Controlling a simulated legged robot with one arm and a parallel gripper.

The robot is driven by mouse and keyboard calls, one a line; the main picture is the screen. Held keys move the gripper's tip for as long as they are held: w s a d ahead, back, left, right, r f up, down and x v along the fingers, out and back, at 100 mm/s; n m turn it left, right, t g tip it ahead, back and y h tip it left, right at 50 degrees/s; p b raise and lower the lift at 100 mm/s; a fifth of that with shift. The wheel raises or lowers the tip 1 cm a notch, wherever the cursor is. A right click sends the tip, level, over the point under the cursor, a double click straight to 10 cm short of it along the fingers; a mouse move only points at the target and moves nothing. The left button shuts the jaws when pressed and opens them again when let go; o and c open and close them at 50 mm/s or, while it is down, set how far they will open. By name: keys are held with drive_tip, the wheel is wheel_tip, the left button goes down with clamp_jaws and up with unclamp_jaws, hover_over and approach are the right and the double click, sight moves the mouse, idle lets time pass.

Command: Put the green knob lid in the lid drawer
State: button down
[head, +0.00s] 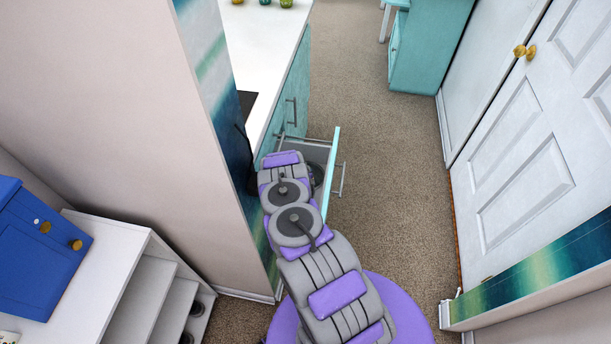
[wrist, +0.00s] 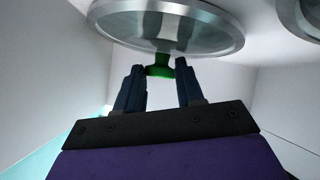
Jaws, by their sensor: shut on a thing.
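The green knob lid is a round glass lid with a metal rim (wrist: 166,22), at the top of the wrist view. Its green knob (wrist: 158,71) sits between the two dark fingers of my gripper (wrist: 161,75), which is shut on it. The lid drawer (head: 331,178) stands pulled open from the teal counter in the head view. My arm reaches over it and hides part of its inside. Pale drawer walls (wrist: 65,45) surround the lid in the wrist view. Whether the lid touches the drawer floor I cannot tell. In the head view my arm hides the gripper and lid.
Another metal-rimmed lid (wrist: 306,18) shows at the top right of the wrist view, close to the held lid. A patterned wall panel (head: 228,110) stands left of my arm. Carpet (head: 395,190) is clear to the right, up to a white door (head: 535,150).

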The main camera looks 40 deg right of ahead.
drive_tip(key=c, duration=0.7)
unclamp_jaws()
drive_tip(key=shift+a, duration=0.1)
drive_tip(key=shift+s+a, duration=0.1)
drive_tip(key=p+v, duration=0.2)
drive_tip(key=v, duration=0.4)
drive_tip(key=shift+r, duration=0.25)
drive_tip(key=shift+s+a+r, duration=0.25)
drive_tip(key=shift+a, duration=0.1)
drive_tip(key=shift+r, duration=0.1)
